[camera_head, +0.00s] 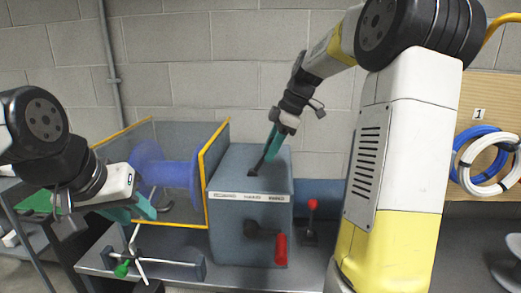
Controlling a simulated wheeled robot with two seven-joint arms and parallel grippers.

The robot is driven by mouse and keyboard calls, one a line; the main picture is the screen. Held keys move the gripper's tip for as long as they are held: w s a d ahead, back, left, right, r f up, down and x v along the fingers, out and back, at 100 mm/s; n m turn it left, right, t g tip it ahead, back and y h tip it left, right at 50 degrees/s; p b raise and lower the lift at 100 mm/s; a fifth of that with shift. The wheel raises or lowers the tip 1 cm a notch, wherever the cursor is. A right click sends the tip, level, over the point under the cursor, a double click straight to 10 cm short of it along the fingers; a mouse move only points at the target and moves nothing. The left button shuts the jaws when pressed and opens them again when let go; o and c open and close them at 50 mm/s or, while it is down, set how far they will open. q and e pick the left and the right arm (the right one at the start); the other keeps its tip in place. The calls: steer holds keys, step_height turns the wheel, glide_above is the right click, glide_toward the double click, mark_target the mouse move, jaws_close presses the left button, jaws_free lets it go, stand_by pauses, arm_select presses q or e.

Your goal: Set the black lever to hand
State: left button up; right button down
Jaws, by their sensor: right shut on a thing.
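The black lever (259,164) rises from a slot on top of a grey-blue box (235,240) and leans up to the right. A white label strip (250,197) with three words runs along the box's upper front edge; the words are too small to read surely. My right gripper (271,146) comes down from the upper right, its teal fingers shut on the upper end of the black lever and partly hiding it. My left gripper (145,209) is at the left, in front of the blue drum's enclosure, away from the lever; its finger gap is not clear.
A red-handled crank (280,249) is on the box's front. A red-knobbed lever (312,206) stands right of the box. A blue drum (165,172) sits behind yellow-edged panels at left. A green-tipped metal fixture (150,266) lies at the bench front. Hose coils (485,160) hang at right.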

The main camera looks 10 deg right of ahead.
steer(key=shift+r, duration=0.1)
stand_by(0.6)
steer(key=shift+w+a+r+g+h, duration=0.2)
steer(key=shift+a+r+h, duration=0.05)
steer(key=shift+a+h, duration=0.4)
steer(key=shift+w+a+r+g+h, duration=0.2)
steer(key=shift+a+r+h, duration=0.05)
steer(key=shift+a+h, duration=0.35)
steer(key=shift+w+a+r+g+h, duration=0.2)
steer(key=shift+a+h, duration=0.45)
steer(key=shift+h, duration=0.25)
steer(key=shift+w+a+r+g+h, duration=0.1)
steer(key=shift+w+a+g+h, duration=0.1)
steer(key=shift+a+h, duration=0.55)
steer(key=shift+d, duration=0.15)
steer(key=c, duration=1.1)
jaws_free()
steer(key=shift+f, duration=0.1)
steer(key=shift+o, duration=0.2)
step_height(320, 180, up, 8)
steer(key=a, duration=0.1)
steer(key=shift+a+f, duration=0.15)
